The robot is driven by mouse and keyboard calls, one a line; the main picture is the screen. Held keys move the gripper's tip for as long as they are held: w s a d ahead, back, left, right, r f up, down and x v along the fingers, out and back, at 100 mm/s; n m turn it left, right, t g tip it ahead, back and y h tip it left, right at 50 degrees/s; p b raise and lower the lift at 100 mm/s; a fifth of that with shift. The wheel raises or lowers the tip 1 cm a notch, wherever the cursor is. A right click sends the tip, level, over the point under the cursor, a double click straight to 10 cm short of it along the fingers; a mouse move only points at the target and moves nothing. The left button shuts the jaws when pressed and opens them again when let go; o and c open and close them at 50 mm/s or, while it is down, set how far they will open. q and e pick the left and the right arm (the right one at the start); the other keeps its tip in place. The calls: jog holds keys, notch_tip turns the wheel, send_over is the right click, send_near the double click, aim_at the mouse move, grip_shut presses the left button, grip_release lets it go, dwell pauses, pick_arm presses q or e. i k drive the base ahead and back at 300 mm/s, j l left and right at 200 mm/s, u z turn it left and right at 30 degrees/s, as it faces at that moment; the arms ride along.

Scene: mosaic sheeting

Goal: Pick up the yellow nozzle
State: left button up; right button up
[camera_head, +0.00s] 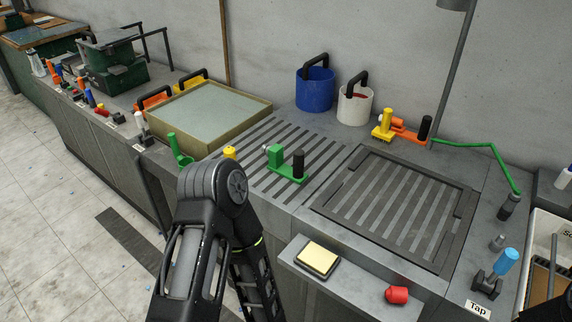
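A small yellow capped piece (230,152), which may be the yellow nozzle, shows just above my arm's joint on the grey bench; its lower part is hidden behind the arm. Another yellow upright piece (383,123) stands at the back right beside an orange part. I cannot tell for sure which is the nozzle. One of my black arms rises from the bottom, left of centre, bends at a round joint below the small yellow piece and runs back down. Neither gripper's fingers show.
A green tool (289,168) stands on the slotted bench top right of my arm. A framed tray (257,105) and blue bucket (315,92) are behind. A yellow pad (318,258) and red piece (397,295) lie on the front ledge. The framed slotted panel (390,215) is clear.

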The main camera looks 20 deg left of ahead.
aim_at(229, 151)
jog(key=i+j+z, duration=0.1)
jog(key=j, duration=0.8)
jog(key=i+j+z, duration=0.1)
jog(key=j, duration=0.75)
jog(key=i+j+z, duration=0.1)
jog(key=i+j, duration=0.35)
jog(key=j, duration=0.2)
jog(key=i+j+z, duration=0.15)
jog(key=j, duration=0.2)
